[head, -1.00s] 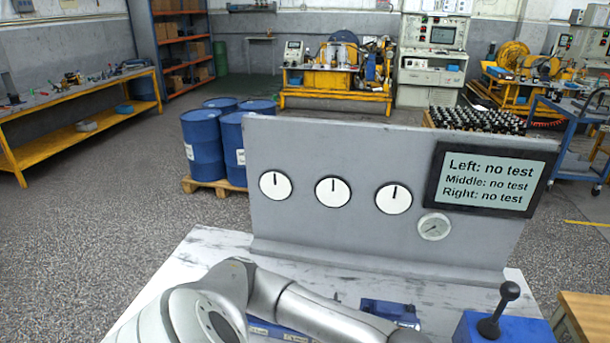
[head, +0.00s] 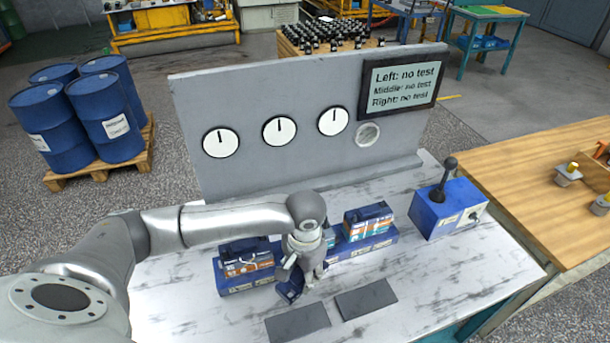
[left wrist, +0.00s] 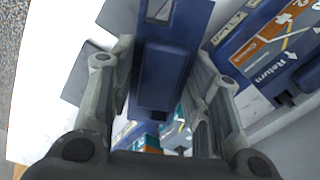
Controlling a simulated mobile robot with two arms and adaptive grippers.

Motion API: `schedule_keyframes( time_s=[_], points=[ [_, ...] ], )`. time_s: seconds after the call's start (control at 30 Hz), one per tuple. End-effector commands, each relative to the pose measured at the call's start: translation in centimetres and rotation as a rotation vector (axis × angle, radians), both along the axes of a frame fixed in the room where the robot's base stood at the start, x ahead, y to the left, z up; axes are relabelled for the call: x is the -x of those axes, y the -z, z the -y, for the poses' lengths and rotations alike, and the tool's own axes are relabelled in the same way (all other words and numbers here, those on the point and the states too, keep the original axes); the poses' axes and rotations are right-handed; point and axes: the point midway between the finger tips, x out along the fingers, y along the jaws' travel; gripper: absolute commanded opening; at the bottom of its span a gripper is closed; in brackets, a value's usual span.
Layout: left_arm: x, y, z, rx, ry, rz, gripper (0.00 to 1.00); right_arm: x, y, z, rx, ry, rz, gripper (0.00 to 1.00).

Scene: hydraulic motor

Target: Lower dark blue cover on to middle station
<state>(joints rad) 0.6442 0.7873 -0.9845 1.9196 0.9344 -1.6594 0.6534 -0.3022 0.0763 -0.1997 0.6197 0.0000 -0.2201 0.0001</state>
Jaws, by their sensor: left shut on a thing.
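My left gripper (head: 304,272) is shut on the dark blue cover (head: 289,289), which hangs tilted in front of the station row. In the left wrist view the cover (left wrist: 165,75) sits between both fingers. In the left wrist view a labelled block (left wrist: 275,50) lies to the right of the fingers. My right gripper is not in view.
Two dark grey plates (head: 366,298) lie on the table's front. A blue lever box (head: 447,208) stands at right.

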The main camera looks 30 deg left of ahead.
Motion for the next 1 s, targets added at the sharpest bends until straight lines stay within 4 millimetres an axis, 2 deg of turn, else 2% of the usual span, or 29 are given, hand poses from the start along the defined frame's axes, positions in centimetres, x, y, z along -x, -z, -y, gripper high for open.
schedule_keyframes(
  time_s=[0.03, 0.3, 0.5, 0.7, 1.0],
  points=[
    [-1.5, -2.0, -0.4, -0.002, 0.031, 0.004, 0.01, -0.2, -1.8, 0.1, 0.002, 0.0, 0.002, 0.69],
    [-8.0, -7.6, -2.9, 0.006, 0.247, -0.005, 0.01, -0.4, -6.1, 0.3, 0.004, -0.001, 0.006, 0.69],
    [-11.4, -11.1, -4.4, 0.021, 0.379, -0.006, 0.01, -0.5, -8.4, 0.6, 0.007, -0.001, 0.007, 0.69],
    [-13.0, -12.7, -5.1, 0.032, 0.45, -0.004, 0.01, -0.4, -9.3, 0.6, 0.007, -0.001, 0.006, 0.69],
    [-13.3, -12.2, -5.2, 0.034, 0.464, -0.004, 0.01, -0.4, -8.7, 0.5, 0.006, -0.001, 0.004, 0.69]
  ],
)
